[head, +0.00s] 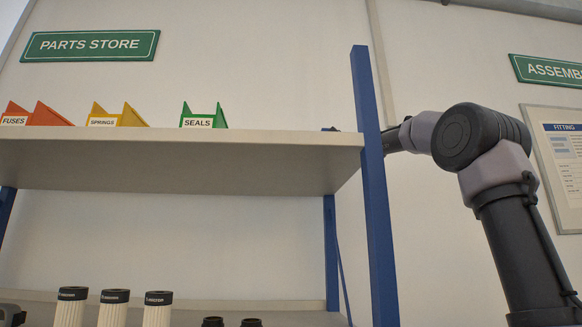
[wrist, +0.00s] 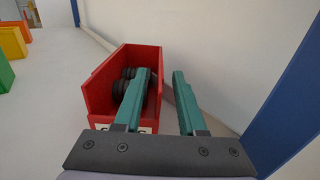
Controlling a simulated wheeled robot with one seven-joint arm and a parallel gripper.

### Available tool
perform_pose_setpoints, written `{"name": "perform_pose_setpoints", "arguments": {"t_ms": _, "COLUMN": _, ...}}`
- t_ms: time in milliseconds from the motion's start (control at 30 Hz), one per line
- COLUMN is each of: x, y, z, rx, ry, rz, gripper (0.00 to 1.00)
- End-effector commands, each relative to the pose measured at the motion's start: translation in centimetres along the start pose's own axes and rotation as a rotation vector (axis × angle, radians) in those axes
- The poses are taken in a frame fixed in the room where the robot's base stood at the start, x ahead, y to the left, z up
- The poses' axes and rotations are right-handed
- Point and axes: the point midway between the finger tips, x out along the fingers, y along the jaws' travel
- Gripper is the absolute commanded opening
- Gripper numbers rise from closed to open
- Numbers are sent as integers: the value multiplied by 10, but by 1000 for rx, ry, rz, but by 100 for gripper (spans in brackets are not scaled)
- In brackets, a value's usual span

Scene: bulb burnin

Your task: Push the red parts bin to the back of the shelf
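The red parts bin (wrist: 96,92) shows in the wrist view, left of centre, with several dark round parts (wrist: 127,82) inside. A white label on its near end is mostly hidden by my gripper. I cannot make out the bin in the head view. My gripper (wrist: 162,76) has two teal fingers spread apart with a gap between them. The left finger overlaps the bin in the picture and the right finger is to the right of it, beside the pale wall. I cannot tell whether either finger touches the bin. In the head view my gripper is mostly hidden behind the blue post.
The shelf (head: 250,160) also carries an orange-red FUSES bin (head: 45,115), a yellow SPRINGS bin (head: 128,118) and a green SEALS bin (head: 220,118). A blue post (head: 372,190) stands at its right end. White filter cylinders (head: 112,312) stand on the level below.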

Motion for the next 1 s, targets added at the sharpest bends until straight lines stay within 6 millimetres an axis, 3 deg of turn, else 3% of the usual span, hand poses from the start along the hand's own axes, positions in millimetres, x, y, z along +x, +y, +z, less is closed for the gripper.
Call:
{"name": "perform_pose_setpoints", "arguments": {"t_ms": 100, "x": 20, "y": 1, "z": 1, "rx": 0, "ry": -3, "rz": 4, "gripper": 40}}
{"name": "perform_pose_setpoints", "arguments": {"t_ms": 300, "x": 36, "y": 1, "z": 0, "rx": 0, "ry": -2, "rz": 2, "gripper": 40}}
{"name": "perform_pose_setpoints", "arguments": {"t_ms": 667, "x": 40, "y": 0, "z": 0, "rx": -1, "ry": -1, "rz": -1, "gripper": 40}}
{"name": "perform_pose_setpoints", "arguments": {"t_ms": 767, "x": 40, "y": 0, "z": 0, "rx": -1, "ry": -1, "rz": -1, "gripper": 6}}
{"name": "perform_pose_setpoints", "arguments": {"t_ms": 800, "x": 40, "y": 0, "z": 0, "rx": -1, "ry": -1, "rz": -1, "gripper": 0}}
{"name": "perform_pose_setpoints", "arguments": {"t_ms": 1000, "x": 39, "y": 0, "z": 0, "rx": -1, "ry": -1, "rz": -1, "gripper": 0}}
